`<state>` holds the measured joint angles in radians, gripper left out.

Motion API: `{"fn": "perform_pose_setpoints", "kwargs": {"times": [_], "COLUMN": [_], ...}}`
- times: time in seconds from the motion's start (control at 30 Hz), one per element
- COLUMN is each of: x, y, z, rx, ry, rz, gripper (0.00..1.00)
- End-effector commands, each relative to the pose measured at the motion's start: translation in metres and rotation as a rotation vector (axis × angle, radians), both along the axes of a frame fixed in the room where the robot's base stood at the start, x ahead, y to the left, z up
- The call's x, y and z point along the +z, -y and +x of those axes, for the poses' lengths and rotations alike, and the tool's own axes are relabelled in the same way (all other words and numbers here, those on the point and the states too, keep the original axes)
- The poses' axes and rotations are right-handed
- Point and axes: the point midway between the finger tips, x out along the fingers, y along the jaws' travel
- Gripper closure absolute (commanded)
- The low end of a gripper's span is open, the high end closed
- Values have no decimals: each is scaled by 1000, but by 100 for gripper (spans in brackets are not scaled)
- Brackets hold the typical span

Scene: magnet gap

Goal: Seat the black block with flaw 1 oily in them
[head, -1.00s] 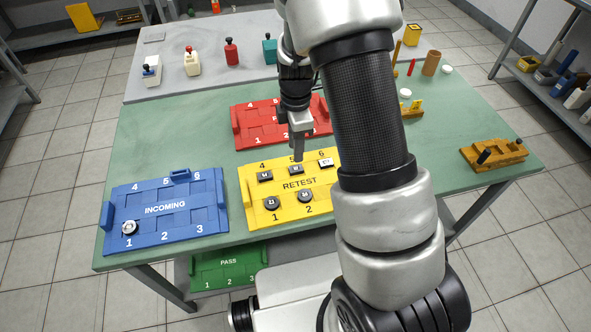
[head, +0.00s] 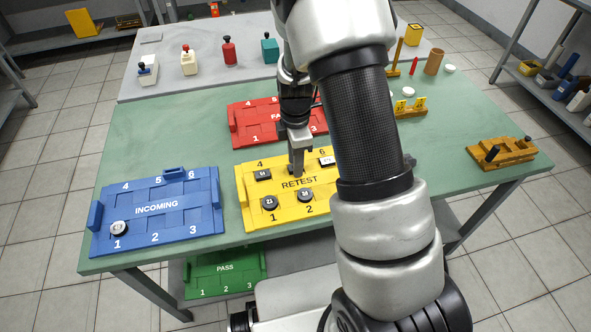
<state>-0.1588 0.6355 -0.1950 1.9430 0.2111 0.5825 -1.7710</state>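The yellow RETEST tray (head: 283,208) lies at the table's front middle. A black block (head: 263,174) with a small pale mark sits at its slot 4, and a block with a white label (head: 327,161) at slot 6. Round black pieces sit at slot 1 (head: 269,202) and slot 2 (head: 305,195). My gripper (head: 296,168) points down at slot 5 and hides most of the black block there. I cannot tell whether its fingers grip that block. The marks are too small to read for flaws.
The blue INCOMING tray (head: 190,228) holds one round piece (head: 119,228) at slot 1. The red tray (head: 262,136) lies behind, partly behind my arm. The green PASS tray (head: 225,287) is lower, in front. Several handled items stand at the back. A wooden fixture (head: 500,152) stands right.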

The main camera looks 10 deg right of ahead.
Motion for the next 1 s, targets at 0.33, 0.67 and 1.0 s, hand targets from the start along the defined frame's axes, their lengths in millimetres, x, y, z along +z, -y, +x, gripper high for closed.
{"fn": "perform_pose_setpoints", "kwargs": {"times": [0.33, 0.67, 1.0], "x": [0, 18, 45], "y": [0, 0, 0], "z": [0, 0, 0], "rx": [0, -1, 0], "ry": [0, 2, 1], "rz": [0, 0, 0], "gripper": [100, 100, 100]}}
